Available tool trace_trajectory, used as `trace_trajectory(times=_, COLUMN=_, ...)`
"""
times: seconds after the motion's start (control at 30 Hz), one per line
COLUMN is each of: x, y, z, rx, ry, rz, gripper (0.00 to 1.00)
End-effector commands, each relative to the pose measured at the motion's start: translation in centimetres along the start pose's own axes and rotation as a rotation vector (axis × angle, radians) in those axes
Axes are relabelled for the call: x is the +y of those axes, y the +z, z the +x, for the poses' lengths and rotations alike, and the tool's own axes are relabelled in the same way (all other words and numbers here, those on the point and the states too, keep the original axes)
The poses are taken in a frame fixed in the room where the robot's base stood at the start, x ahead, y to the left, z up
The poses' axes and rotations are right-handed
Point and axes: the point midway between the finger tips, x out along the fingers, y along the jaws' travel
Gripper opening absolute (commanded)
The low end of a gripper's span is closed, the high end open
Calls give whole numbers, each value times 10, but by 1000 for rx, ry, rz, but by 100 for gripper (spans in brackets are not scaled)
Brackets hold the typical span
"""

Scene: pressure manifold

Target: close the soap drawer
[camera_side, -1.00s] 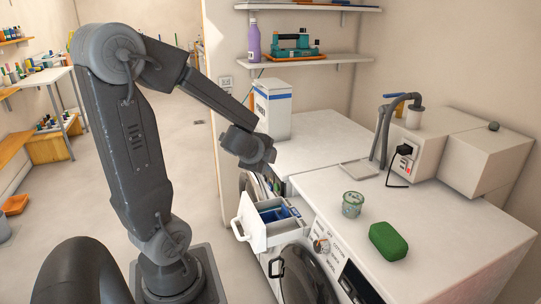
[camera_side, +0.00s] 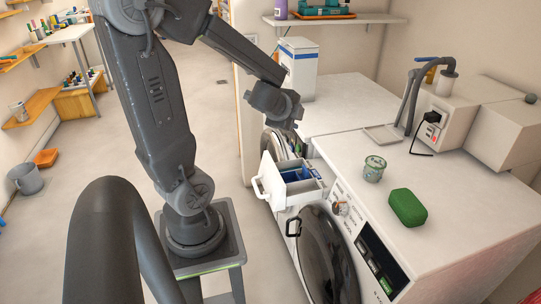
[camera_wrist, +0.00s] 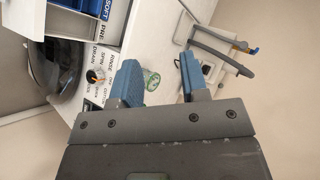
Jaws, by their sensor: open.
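The soap drawer (camera_side: 267,184) is pulled out of the front of the washing machine (camera_side: 335,215), with a white handle on its front and blue inside its compartments. In the wrist view, part of the drawer (camera_wrist: 45,45) shows at the upper left, beside a blue label reading SOFT. My gripper (camera_side: 293,118) is above the drawer, apart from it, near the machine's front edge. In the wrist view my gripper (camera_wrist: 158,75) has its two blue fingers spread with nothing between them. The fingertips are hard to make out in the side view.
A green-white cup (camera_side: 374,169) and a green soap box (camera_side: 407,207) stand on the machine top. A dial (camera_side: 340,208) and the round door (camera_side: 328,255) are on its front. A white carton (camera_side: 298,70) stands behind.

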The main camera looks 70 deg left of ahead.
Motion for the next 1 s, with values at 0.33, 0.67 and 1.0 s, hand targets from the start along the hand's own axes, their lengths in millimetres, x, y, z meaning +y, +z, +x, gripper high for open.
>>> trace_trajectory(times=0.33, x=68, y=75, z=55, rx=178, ry=364, rz=454, gripper=41)
trace_trajectory(times=0.67, x=128, y=136, z=54, rx=324, ry=709, rz=668, gripper=41)
trace_trajectory(times=1.0, x=153, y=139, z=73, rx=339, ry=741, rz=686, gripper=41)
